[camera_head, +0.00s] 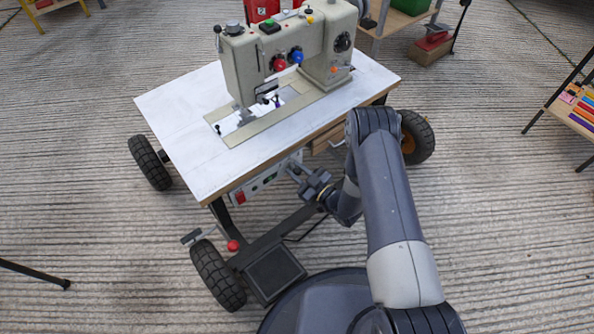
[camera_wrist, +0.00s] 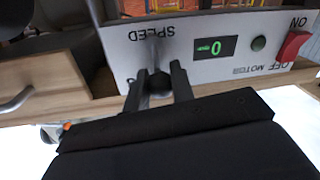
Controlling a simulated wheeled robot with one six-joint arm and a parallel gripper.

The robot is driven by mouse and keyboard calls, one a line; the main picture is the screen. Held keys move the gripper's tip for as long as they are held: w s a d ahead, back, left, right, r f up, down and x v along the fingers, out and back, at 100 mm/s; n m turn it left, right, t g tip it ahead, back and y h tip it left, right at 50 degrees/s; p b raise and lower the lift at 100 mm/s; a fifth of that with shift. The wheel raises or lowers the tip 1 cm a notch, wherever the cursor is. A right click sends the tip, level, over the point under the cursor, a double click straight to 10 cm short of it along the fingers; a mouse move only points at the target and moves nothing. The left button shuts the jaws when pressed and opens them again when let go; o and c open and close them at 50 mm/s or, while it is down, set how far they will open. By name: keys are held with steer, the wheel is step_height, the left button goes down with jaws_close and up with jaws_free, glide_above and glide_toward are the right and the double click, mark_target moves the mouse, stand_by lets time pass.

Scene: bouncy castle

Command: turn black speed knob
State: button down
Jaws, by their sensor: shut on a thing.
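The black speed knob (camera_wrist: 159,81) sits on a light grey control panel (camera_wrist: 224,77), below the upside-down word SPEED in the wrist view. My gripper (camera_wrist: 159,86) has one finger on each side of the knob and is shut on it. The fingers hide parts of the knob's sides. A small display (camera_wrist: 215,48) beside the knob shows a green 0. In the head view the panel (camera_head: 262,183) hangs under the front edge of the sewing table, and my gripper (camera_head: 299,174) reaches its right end. The knob is hidden there.
A red motor switch (camera_wrist: 293,45) and a round dark button (camera_wrist: 259,43) are on the same panel. A wooden drawer (camera_wrist: 40,85) with a metal handle is close beside my gripper. The white tabletop (camera_head: 180,115) carries a sewing machine (camera_head: 245,65); black wheels (camera_head: 218,275) stand below.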

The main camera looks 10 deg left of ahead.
steer(key=shift+s+a+f+n+h+b, duration=0.1)
steer(key=shift+s+a+n+h+b, duration=0.1)
steer(key=shift+n+b, duration=0.55)
steer(key=shift+s+a+f+n+h+b, duration=0.15)
steer(key=shift+n+b, duration=0.25)
steer(key=shift+n, duration=0.65)
steer(key=shift+s+a+n+h+b, duration=0.1)
steer(key=shift+s+n+b, duration=0.1)
steer(key=shift+n+b, duration=0.55)
steer(key=c, duration=2.2)
jaws_free()
steer(key=shift+n, duration=0.35)
steer(key=c, duration=2.2)
jaws_free()
steer(key=c, duration=1.2)
jaws_free()
steer(key=shift+c, duration=0.2)
steer(key=p+v, duration=0.3)
steer(key=v, duration=0.7)
steer(key=shift+s+d, duration=0.2)
steer(key=shift+d, duration=0.15)
